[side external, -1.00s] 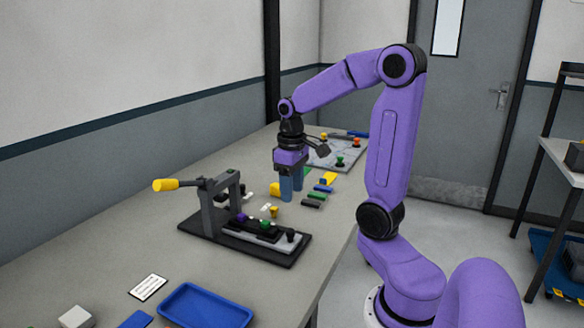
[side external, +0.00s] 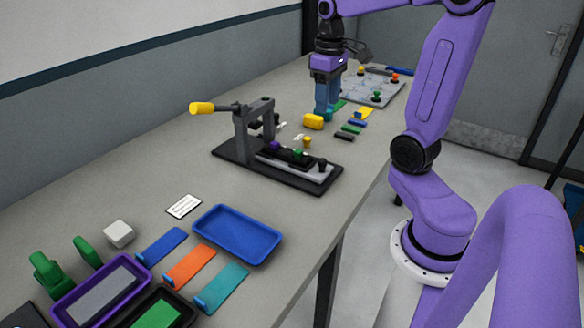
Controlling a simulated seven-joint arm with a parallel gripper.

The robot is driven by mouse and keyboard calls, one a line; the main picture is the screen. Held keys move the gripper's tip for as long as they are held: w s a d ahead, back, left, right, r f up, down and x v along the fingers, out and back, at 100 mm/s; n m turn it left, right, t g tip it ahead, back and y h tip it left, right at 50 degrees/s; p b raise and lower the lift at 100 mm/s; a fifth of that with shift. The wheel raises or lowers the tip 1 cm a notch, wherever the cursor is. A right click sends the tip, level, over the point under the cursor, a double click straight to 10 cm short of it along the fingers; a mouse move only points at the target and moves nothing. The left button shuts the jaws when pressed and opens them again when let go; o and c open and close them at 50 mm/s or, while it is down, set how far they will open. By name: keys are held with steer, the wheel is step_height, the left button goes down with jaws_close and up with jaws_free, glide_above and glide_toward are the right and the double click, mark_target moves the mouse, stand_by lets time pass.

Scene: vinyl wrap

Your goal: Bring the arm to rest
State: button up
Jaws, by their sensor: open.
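My gripper (side external: 326,112) hangs over the far half of the grey table, its blue fingers pointing down. It looks empty, and the gap between the fingers is hard to see from this side. A yellow block (side external: 313,121) sits on the table just left of the fingertips; I cannot tell whether they touch the table. My purple arm arches from its base at the right up past the top edge of the picture, so part of it is cut off.
A black fixture (side external: 228,150) with a yellow-ended lever (side external: 203,108) stands nearer. A blue tray (side external: 237,236), coloured strips and bins fill the near table. Small coloured bars (side external: 350,129) lie right of the fingers; a grey board (side external: 365,97) with knobs lies beyond.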

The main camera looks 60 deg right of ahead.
steer(key=s+a+f+n, duration=0.1)
steer(key=a+f+n, duration=0.15)
steer(key=a, duration=0.55)
steer(key=s+a+f+n, duration=0.3)
steer(key=s+a+n, duration=0.2)
steer(key=s+a, duration=0.1)
steer(key=s+a+f+n, duration=0.2)
steer(key=s+a+n, duration=0.3)
steer(key=s, duration=0.4)
steer(key=shift+a+f, duration=0.4)
steer(key=shift+a, duration=0.5)
